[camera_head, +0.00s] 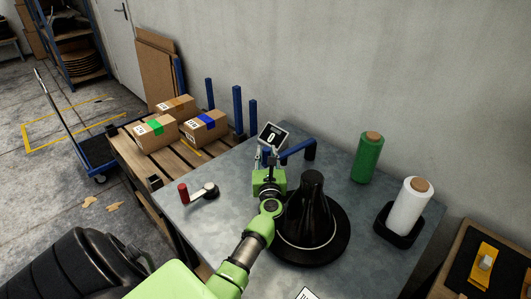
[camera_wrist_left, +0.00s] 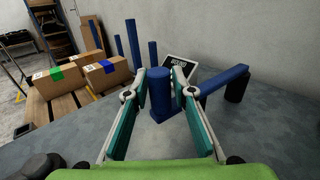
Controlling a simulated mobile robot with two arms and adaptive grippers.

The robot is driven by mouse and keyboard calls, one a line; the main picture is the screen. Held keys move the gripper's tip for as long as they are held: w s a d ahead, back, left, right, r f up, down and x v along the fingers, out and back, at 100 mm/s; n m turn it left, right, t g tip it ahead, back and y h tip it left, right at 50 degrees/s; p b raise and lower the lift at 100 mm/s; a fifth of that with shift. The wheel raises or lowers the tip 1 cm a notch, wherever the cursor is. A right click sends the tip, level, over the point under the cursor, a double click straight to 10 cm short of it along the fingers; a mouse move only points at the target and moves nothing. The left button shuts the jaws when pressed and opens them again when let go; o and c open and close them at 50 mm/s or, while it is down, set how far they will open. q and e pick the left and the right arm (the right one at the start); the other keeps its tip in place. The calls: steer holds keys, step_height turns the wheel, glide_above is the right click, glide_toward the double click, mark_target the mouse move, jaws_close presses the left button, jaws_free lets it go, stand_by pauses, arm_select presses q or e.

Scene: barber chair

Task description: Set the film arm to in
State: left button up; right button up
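The film arm (camera_head: 298,147) is a blue bar on a dark post at the back of the grey table, beside the display. In the left wrist view the blue bar (camera_wrist_left: 224,79) runs from the post at right toward an upright blue cylinder (camera_wrist_left: 160,92). My left gripper (camera_head: 266,158) is at the bar's left end. In the wrist view the left gripper (camera_wrist_left: 160,76) has its fingers apart, one on each side of the cylinder. I cannot tell whether they touch it. My right gripper is not in view.
A dark cone-shaped object (camera_head: 311,205) stands on a round black base right of my arm. A display (camera_head: 273,136) is behind the gripper. A red-handled crank (camera_head: 203,190) lies left. Green (camera_head: 367,160) and white (camera_head: 409,205) rolls stand right. Boxes (camera_head: 155,132) sit on a pallet.

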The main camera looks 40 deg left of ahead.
arm_select(q)
steer(key=shift+o, duration=0.4)
steer(key=shift+r, duration=0.15)
step_height(320, 180, up, 10)
steer(key=shift+f, duration=0.1)
stand_by(0.3)
